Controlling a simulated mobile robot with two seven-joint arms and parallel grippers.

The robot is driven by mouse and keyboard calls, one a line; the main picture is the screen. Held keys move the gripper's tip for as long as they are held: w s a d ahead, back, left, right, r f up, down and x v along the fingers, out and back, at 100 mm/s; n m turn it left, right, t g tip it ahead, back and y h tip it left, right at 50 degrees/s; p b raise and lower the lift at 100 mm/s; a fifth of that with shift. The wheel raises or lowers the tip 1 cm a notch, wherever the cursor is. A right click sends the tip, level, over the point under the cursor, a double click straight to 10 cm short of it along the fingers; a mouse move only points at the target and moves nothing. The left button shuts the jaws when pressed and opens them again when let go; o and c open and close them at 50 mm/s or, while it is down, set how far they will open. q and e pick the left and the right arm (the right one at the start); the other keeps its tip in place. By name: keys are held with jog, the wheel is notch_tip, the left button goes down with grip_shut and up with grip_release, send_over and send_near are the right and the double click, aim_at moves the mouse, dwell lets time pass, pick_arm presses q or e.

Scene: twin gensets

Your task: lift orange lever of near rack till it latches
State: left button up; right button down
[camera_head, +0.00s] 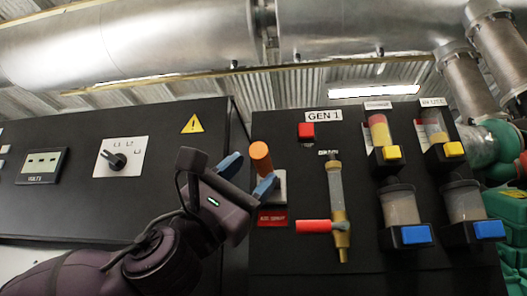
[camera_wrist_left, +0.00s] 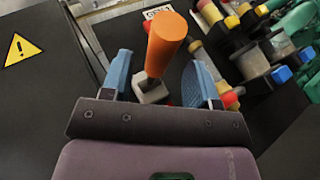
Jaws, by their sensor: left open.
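The orange lever (camera_head: 261,157) sticks up from a light grey base plate on the black GEN 1 panel, above a red label. It also shows in the left wrist view (camera_wrist_left: 166,42), with its round end toward the camera. My left gripper (camera_head: 248,177) is open, with its blue fingers on either side of the lever in the left wrist view (camera_wrist_left: 161,80). A gap shows between the lever and each finger, so it is not gripped. The lever's lower part is partly hidden by a finger in the head view. My right gripper is not in view.
Right of the lever are a red button (camera_head: 306,131) and a sight tube with a red-handled valve (camera_head: 314,226). Several filter bowls (camera_head: 401,207) with yellow or blue blocks jut out farther right. A black cabinet with a rotary switch (camera_head: 118,160) stands left.

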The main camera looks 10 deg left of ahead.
aim_at(257, 168)
pick_arm(q)
jog(key=shift+p+x, duration=0.6)
jog(key=shift+x, duration=1.4)
grip_shut()
